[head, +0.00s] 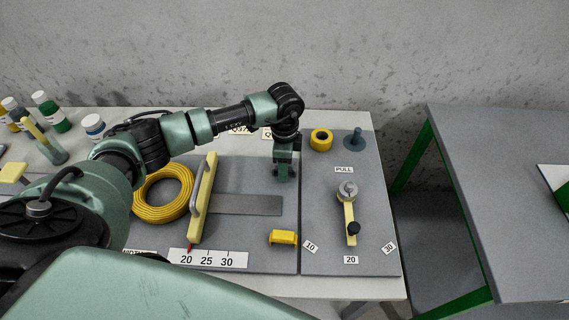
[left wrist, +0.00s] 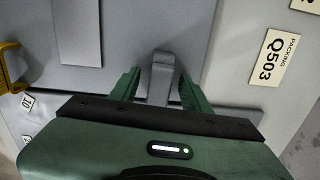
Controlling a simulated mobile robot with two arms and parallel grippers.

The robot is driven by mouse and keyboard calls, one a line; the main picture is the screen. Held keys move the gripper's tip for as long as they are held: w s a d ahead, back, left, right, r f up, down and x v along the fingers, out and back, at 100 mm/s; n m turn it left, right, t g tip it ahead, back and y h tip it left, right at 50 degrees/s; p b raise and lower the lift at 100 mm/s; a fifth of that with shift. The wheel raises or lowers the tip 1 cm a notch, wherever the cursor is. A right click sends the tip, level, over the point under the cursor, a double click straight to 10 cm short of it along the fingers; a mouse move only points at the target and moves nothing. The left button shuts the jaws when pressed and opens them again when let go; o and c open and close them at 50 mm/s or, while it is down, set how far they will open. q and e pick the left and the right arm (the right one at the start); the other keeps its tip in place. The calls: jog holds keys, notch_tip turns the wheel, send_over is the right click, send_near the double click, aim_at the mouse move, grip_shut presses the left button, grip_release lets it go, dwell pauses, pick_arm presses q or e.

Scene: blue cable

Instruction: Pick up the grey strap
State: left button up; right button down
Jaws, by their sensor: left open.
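In the left wrist view, a narrow grey strap (left wrist: 161,76) with a raised or folded far end lies between the two green fingers of my left gripper (left wrist: 159,84). The fingers stand apart on both sides of it, with a gap visible. In the head view, my left gripper (head: 284,177) points down over the right edge of the left grey board, and it hides the strap there. Whether the fingers touch the strap cannot be told. My right gripper does not show.
A wider flat grey strip (head: 243,204) runs from under a yellow bar with a grey handle (head: 203,198). A coiled yellow cable (head: 163,194), a yellow block (head: 283,237) and a pivoting yellow lever (head: 349,219) are nearby. Bottles (head: 51,111) stand at the back left.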

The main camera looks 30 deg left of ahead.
pick_arm(q)
grip_shut()
